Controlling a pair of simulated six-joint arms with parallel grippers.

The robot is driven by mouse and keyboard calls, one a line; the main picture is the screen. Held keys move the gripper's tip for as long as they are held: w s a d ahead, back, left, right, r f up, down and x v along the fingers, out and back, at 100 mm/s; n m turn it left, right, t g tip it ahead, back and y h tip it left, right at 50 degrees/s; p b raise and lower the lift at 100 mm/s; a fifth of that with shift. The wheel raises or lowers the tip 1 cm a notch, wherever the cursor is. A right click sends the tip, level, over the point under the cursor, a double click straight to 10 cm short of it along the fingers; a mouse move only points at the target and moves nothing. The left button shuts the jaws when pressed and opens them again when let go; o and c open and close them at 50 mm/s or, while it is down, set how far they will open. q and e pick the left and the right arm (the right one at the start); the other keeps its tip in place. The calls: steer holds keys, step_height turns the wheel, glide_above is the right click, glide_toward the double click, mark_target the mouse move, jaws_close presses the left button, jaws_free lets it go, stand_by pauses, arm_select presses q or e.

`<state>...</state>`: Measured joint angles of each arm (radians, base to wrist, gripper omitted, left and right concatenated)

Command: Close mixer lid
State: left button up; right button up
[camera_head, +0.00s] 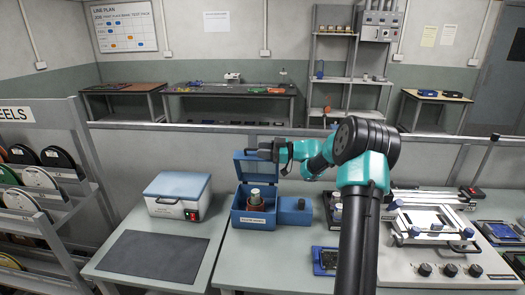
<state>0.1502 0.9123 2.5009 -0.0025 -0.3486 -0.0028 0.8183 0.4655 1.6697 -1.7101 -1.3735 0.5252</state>
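The blue mixer (242,215) stands on the light table left of the picture's middle. Its blue lid (247,170) is open and stands up at the back. A container with a pale cap (254,195) sits inside the open mixer. My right gripper (270,152) is at the lid's upper right edge, in front of or beside it. Whether it touches the lid cannot be told, and its fingers are too small and dark to read as open or shut. My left gripper is not in view.
A white and blue box (178,190) with a closed lid stands left of the mixer, behind a dark mat (150,257). A smaller blue block (295,212) adjoins the mixer's right side. A fixture panel (440,262) fills the right. A reel rack (45,190) stands at far left.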

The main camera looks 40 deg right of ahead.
steer(key=v, duration=1.7)
steer(key=shift+w+d+r, duration=0.1)
steer(key=w+d+r+m+g+h, duration=0.1)
steer(key=w+d+r+m+h, duration=0.15)
steer(key=w+r+h, duration=0.55)
steer(key=w+d+r+m+h, duration=0.2)
steer(key=w+d+r+h, duration=0.3)
steer(key=w+h, duration=0.55)
steer(key=s+a+r+g+y, duration=0.1)
steer(key=s+a+r+g, duration=0.1)
steer(key=a, duration=0.6)
steer(key=s+a+r+n+g+y, duration=0.1)
steer(key=s+a+r+g+y, duration=0.1)
steer(key=a+g, duration=0.3)
steer(key=s+a+r+n+g+y, duration=0.1)
steer(key=a+g, duration=0.3)
steer(key=a, duration=0.7)
steer(key=shift+s+r+y, duration=0.4)
steer(key=shift+s+y, duration=0.05)
steer(key=shift+s, duration=0.15)
